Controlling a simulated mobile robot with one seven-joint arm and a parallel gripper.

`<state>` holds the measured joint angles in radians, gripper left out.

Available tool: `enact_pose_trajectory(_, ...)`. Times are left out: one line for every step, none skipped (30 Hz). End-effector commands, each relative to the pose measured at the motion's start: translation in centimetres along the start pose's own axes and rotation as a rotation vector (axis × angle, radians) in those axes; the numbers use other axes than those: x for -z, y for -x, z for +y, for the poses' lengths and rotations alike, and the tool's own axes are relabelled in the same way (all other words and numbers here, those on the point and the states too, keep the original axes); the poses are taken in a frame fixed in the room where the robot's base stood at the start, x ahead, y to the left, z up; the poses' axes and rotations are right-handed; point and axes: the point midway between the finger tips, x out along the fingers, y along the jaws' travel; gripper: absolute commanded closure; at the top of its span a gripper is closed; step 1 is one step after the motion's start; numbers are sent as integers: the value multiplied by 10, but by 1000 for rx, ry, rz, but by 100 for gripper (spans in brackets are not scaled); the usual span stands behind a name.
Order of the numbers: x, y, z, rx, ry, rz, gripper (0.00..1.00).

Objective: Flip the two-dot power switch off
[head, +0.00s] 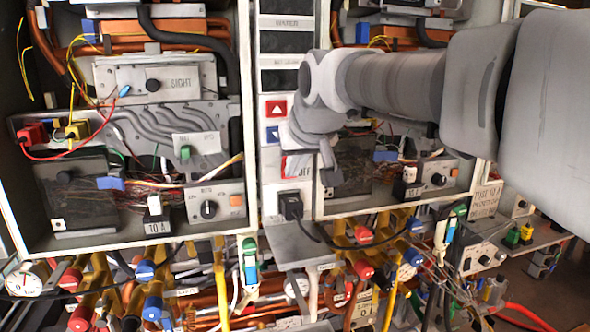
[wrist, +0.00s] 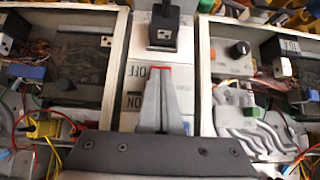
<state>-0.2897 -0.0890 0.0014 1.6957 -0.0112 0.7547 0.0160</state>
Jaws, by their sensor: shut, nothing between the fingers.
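In the wrist view my gripper (wrist: 160,72) is shut and empty, with its fingertips over the white middle panel (wrist: 133,72) by the "OFF" label. A thin red edge shows at the tips, and an "ON" label stands beside the fingers. In the head view my gripper (head: 328,172) points down in front of the middle column, beside a red-edged panel part (head: 290,167). The fingers cover much of that part, so I cannot make out a switch rocker or two dots there. I cannot tell whether the tips touch the panel.
A black plug (head: 291,207) with a cable sits below, also seen in the wrist view (wrist: 163,30). Red (head: 276,108) and blue (head: 273,134) arrow buttons are above. Pipes and valves crowd below.

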Motion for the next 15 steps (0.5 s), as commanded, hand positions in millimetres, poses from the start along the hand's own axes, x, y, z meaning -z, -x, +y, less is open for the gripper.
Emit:
enact_pose_trajectory(3,2,0,0,0,7,100)
enact_pose_trajectory(4,2,0,0,0,7,100)
enact_pose_trajectory(5,4,0,0,0,8,100)
enact_pose_trajectory(6,5,0,0,0,8,100)
enact_pose_trajectory(8,6,0,0,0,8,100)
enact_pose_trajectory(9,7,0,0,0,9,100)
enact_pose_trajectory(10,9,0,0,-1,9,100)
enact_pose_trajectory(12,10,0,0,-1,10,100)
enact_pose_trajectory(13,11,0,0,-1,11,100)
enact_pose_trajectory(14,12,0,0,-1,11,100)
enact_pose_trajectory(15,13,0,0,-1,11,100)
enact_pose_trajectory(16,14,0,0,-1,12,100)
enact_pose_trajectory(16,14,0,0,-1,12,100)
enact_pose_trajectory(16,14,0,0,-1,12,100)
enact_pose_trajectory(16,14,0,0,0,13,100)
